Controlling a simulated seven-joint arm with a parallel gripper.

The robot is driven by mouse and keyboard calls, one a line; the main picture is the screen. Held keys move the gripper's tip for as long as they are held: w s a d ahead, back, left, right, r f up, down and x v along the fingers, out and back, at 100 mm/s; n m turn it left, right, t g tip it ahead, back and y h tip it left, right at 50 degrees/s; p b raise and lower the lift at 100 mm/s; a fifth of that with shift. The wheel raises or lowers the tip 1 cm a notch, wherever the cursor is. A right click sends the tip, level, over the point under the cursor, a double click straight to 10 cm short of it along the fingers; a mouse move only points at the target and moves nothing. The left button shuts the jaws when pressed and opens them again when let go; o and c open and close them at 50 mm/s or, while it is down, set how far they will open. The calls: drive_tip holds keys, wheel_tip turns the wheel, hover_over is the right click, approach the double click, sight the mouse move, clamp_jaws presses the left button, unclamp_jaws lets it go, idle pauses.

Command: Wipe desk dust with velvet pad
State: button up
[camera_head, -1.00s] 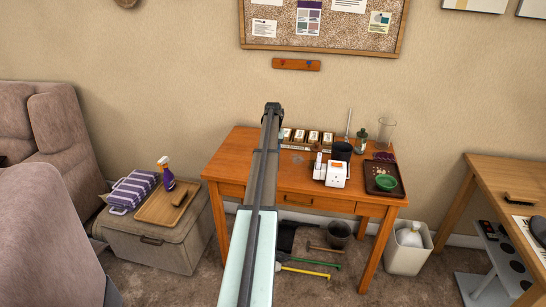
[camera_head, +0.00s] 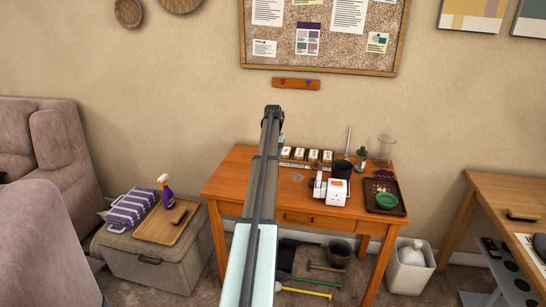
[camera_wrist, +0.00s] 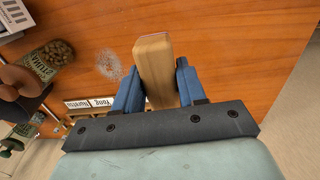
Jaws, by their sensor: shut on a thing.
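My gripper (camera_wrist: 157,72) is shut on a wooden-backed pad (camera_wrist: 154,50) in the wrist view, one blue finger on each side. A thin bluish edge shows at the pad's far end; its underside is hidden. The pad is over the orange-brown wooden desk (camera_wrist: 225,50); I cannot tell whether it touches. A pale grey dust patch (camera_wrist: 110,66) lies on the desktop just left of the pad. In the head view the desk (camera_head: 235,185) stands against the wall, with a faint dust patch (camera_head: 297,178) on it. My arm hides the gripper and pad there.
On the desk are a row of labelled boxes (camera_head: 313,156), a black cup (camera_head: 341,169), a white device (camera_head: 336,192), a glass (camera_head: 386,150) and a dark tray (camera_head: 400,207) with a green bowl (camera_head: 386,200). In the wrist view, a jar (camera_wrist: 52,58) is left of the dust.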

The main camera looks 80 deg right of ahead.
sight(294, 183)
drive_tip(key=shift+c, duration=0.7)
drive_tip(key=shift+s+f+m, duration=0.15)
drive_tip(key=shift+s+m, duration=0.5)
drive_tip(key=shift+m, duration=0.25)
drive_tip(key=s+f+m, duration=0.2)
drive_tip(key=s+m, duration=0.8)
drive_tip(key=m, duration=0.6)
drive_tip(key=shift+s+f, duration=0.1)
drive_tip(key=shift+f, duration=3.45)
drive_tip(key=shift+d+f, duration=0.55)
drive_tip(key=shift+f, duration=0.1)
drive_tip(key=shift+c, duration=0.4)
drive_tip(key=shift+d, duration=4.55)
drive_tip(key=shift+a, duration=5.1)
drive_tip(key=shift+w+a, duration=0.1)
drive_tip(key=shift+w, duration=0.15)
drive_tip(key=shift+w+d, duration=0.25)
drive_tip(key=shift+w, duration=0.35)
drive_tip(key=shift+d, duration=5)
drive_tip(key=a, duration=1)
drive_tip(key=shift+a, duration=0.25)
wheel_tip(294, 183, up, 8)
